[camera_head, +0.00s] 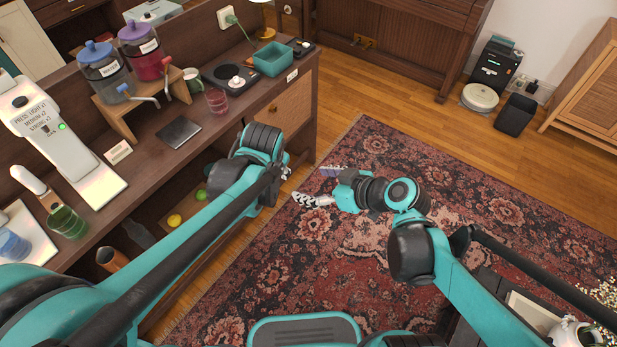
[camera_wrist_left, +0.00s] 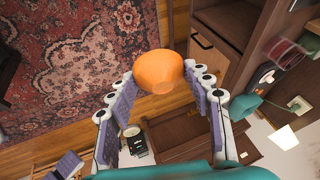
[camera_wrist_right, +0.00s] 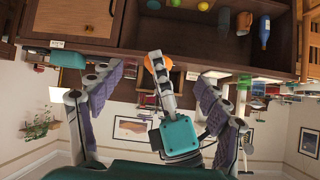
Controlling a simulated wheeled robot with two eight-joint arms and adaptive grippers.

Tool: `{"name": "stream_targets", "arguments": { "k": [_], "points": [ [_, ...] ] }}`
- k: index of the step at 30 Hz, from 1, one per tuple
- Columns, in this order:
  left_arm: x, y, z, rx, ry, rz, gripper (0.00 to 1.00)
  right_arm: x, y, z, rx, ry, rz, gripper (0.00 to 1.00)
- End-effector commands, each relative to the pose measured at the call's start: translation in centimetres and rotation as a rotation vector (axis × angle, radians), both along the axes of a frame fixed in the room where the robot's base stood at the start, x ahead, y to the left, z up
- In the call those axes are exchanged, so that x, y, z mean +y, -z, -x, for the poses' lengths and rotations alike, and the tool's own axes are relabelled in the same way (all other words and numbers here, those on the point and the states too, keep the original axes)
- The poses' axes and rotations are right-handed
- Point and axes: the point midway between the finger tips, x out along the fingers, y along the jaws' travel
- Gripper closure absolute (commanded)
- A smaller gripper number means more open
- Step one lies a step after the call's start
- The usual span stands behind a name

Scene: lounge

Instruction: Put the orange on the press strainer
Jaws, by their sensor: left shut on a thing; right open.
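The orange (camera_wrist_left: 158,72) is held between the fingertips of my left gripper (camera_wrist_left: 160,90) in the left wrist view. The right wrist view shows the orange (camera_wrist_right: 157,66) beyond my left gripper's fingers. In the head view my left arm hides it. My right gripper (camera_head: 314,186) is open and empty over the rug, close to the left gripper. A white press (camera_head: 55,135) with a printed label and a green light stands on the counter at the left in the head view. I cannot make out its strainer clearly.
The wooden counter (camera_head: 150,165) holds two lidded jars, a dark flat pad (camera_head: 178,132), a pink glass (camera_head: 216,100) and a teal box (camera_head: 273,59). A yellow ball (camera_head: 174,220) and a green ball lie on the shelf below. The rug (camera_head: 330,260) is clear.

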Motion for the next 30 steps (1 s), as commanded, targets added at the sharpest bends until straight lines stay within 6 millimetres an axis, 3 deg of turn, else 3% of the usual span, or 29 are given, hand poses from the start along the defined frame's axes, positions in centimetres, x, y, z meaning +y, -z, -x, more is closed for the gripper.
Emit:
{"name": "stream_targets", "arguments": {
  "k": [9, 30],
  "points": [
    [0.0, 0.0, 0.0, 0.000, 0.000, 0.000, 0.78, 1.8, -0.4, -1.4, -0.110, -0.086, -0.035, 0.24],
    [0.0, 0.0, 0.0, 0.000, 0.000, 0.000, 0.78, 8.7, 4.6, -7.3, -0.107, -0.084, -0.033, 0.24]
  ]
}}
